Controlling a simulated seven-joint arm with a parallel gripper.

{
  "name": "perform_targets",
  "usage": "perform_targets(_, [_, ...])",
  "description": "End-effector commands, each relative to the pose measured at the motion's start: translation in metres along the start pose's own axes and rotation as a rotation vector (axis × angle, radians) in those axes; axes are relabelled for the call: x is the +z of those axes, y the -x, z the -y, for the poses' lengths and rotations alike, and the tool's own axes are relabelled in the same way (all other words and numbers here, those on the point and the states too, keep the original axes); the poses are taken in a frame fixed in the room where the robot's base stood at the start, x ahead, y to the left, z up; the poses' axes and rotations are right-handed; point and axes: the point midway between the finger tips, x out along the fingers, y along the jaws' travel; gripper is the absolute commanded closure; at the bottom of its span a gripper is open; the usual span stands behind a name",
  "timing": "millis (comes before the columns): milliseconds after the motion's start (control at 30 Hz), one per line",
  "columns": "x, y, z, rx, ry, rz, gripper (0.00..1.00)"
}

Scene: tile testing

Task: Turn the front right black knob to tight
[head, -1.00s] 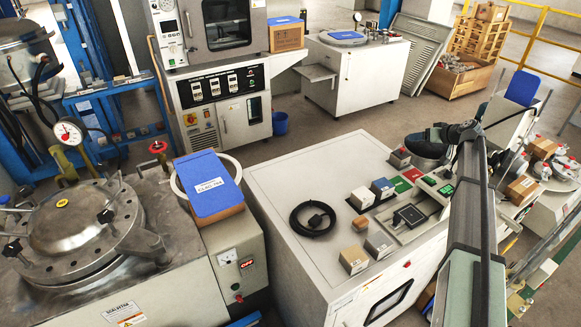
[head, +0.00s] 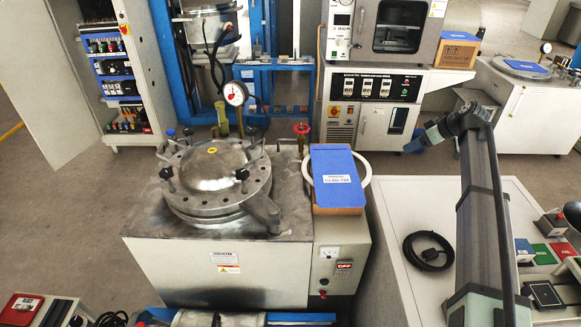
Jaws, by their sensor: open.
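A round metal pressure vessel (head: 212,172) with a domed lid stands on a metal-topped cabinet at left centre. Black knobs sit around its rim. The front right black knob (head: 242,174) is on the lid's right side, and the front left black knob (head: 170,187) is on the other side. My gripper (head: 432,134) is at the end of my raised arm, well to the right of the vessel and apart from it. It is small and dark here, it appears empty, and its fingers are hard to make out.
A pressure gauge (head: 234,94) and a red valve handle (head: 301,129) stand up behind the vessel. A white bench (head: 395,246) with a coiled black cable (head: 428,251) is under my arm.

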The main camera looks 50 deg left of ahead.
Motion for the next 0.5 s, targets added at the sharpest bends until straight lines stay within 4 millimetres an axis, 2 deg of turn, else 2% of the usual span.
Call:
perform_targets(33, [-0.021,-0.012,0.022,-0.026,0.045,0.014,0.29])
perform_targets(100, [-0.044,-0.026,0.049,-0.058,0.101,0.036,0.29])
perform_targets(267, [-0.092,-0.055,0.114,-0.132,0.230,0.085,0.29])
perform_targets(500, [-0.153,-0.089,0.221,-0.236,0.424,0.152,0.29])
